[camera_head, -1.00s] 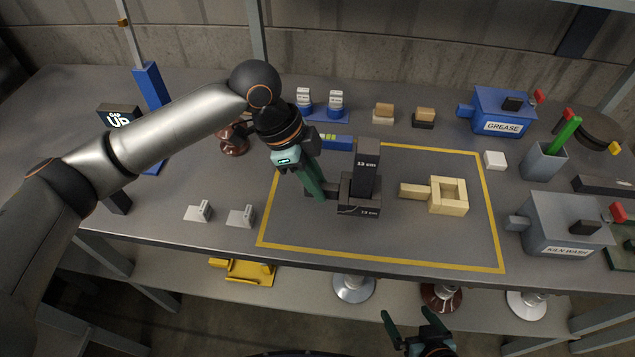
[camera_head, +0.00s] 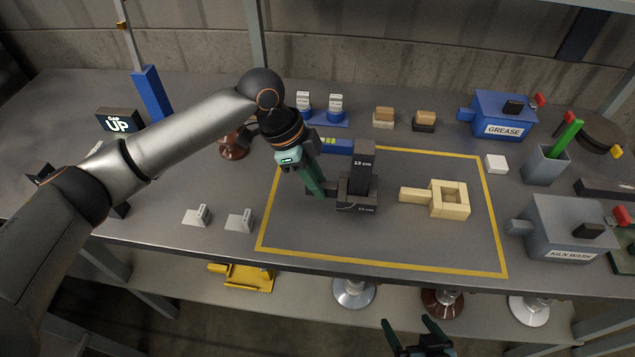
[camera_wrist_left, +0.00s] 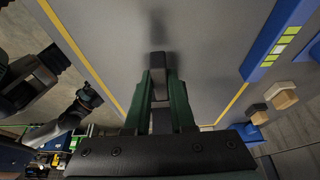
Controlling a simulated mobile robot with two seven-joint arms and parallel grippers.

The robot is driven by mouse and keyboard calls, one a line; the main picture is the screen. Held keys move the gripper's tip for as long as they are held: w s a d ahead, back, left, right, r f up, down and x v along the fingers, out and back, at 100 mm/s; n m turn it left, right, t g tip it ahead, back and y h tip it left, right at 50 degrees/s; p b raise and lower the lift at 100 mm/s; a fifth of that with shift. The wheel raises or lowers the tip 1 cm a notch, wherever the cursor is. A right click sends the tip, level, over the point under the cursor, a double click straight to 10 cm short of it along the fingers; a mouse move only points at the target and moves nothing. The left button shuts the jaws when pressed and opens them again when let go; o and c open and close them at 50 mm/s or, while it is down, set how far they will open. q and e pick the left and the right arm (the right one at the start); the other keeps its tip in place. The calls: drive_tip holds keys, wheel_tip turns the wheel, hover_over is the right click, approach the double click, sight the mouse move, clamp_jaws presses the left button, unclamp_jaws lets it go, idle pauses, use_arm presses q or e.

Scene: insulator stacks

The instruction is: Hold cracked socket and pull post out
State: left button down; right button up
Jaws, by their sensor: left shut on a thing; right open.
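The cracked socket (camera_head: 357,203) is a dark block on the table inside the yellow outline, with a thin pale line on its front. A dark post (camera_head: 362,160) marked 13 cm stands upright in it. My left gripper (camera_head: 319,190) is shut on the socket's handle, left of the post. In the left wrist view, the green fingers sit on both sides of the dark handle (camera_wrist_left: 160,92). My right gripper (camera_head: 408,322) is open and empty below the table's front edge, apart from the post.
A pale wooden socket with a handle (camera_head: 449,199) lies right of the post. A grey kiln wash box (camera_head: 563,228) and a blue grease box (camera_head: 500,115) stand at the right. A blue block (camera_head: 337,146) lies behind the post. The front of the outlined area is clear.

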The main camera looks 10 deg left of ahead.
use_arm(q)
drive_tip(key=shift+w+f+b, duration=0.3)
drive_tip(key=shift+w+f, duration=0.3)
drive_tip(key=shift+w, duration=0.15)
drive_tip(key=shift+w+a+f+b, duration=0.1)
drive_tip(key=shift+w+f+b, duration=0.25)
drive_tip(key=shift+w+f, duration=0.3)
drive_tip(key=shift+w, duration=0.1)
drive_tip(key=shift+f, duration=0.2)
drive_tip(key=shift+a+f, duration=0.1)
idle(0.5)
